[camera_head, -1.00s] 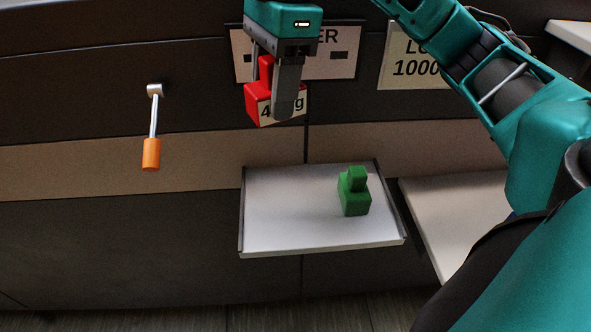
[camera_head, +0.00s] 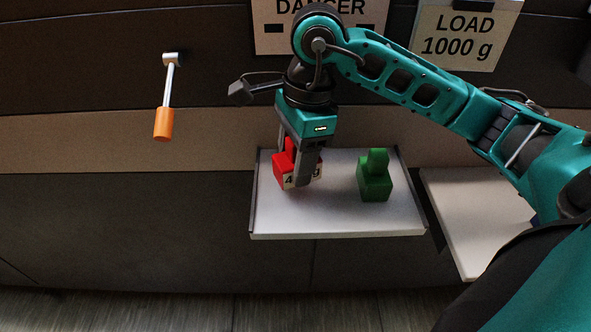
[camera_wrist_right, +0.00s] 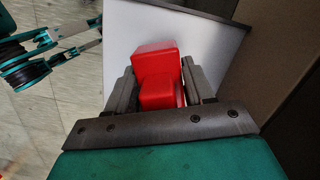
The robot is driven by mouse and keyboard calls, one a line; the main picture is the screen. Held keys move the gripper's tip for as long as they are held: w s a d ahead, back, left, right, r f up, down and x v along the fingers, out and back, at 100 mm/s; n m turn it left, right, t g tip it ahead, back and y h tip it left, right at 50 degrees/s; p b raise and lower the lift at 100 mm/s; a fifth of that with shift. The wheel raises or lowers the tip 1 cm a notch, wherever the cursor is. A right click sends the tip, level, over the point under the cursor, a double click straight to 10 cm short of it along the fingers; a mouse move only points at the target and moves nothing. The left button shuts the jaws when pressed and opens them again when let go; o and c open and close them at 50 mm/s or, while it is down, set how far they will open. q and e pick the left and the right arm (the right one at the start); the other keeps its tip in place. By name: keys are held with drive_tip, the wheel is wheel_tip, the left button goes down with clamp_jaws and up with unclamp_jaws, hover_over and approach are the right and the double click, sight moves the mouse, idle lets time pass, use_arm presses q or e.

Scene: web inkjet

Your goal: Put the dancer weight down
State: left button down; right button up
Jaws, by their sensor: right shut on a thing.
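The red weight (camera_head: 281,172) is between the fingers of my right gripper (camera_head: 303,182), over the left part of the white tray (camera_head: 340,222). Its label is partly hidden by a finger. In the right wrist view the red weight (camera_wrist_right: 157,75) sits between the two fingers, with the white tray (camera_wrist_right: 205,35) behind it. The right gripper is shut on it. I cannot tell whether its base touches the tray. A green weight (camera_head: 374,180) stands upright on the tray to the right. My left gripper is not in view.
An orange-handled lever (camera_head: 163,122) hangs on the dark panel at the left. A DANCER sign (camera_head: 290,40) and a LOAD 1000 g sign (camera_head: 462,38) are on the panel. A second white shelf (camera_head: 475,215) is at the right. The tray's front middle is clear.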

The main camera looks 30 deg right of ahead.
wheel_tip(320, 180, down, 3)
drive_tip(key=shift+r, duration=0.15)
drive_tip(key=shift+f+b, duration=0.2)
drive_tip(key=shift+b, duration=0.1)
drive_tip(key=o, duration=1.4)
drive_tip(key=shift+c, duration=0.2)
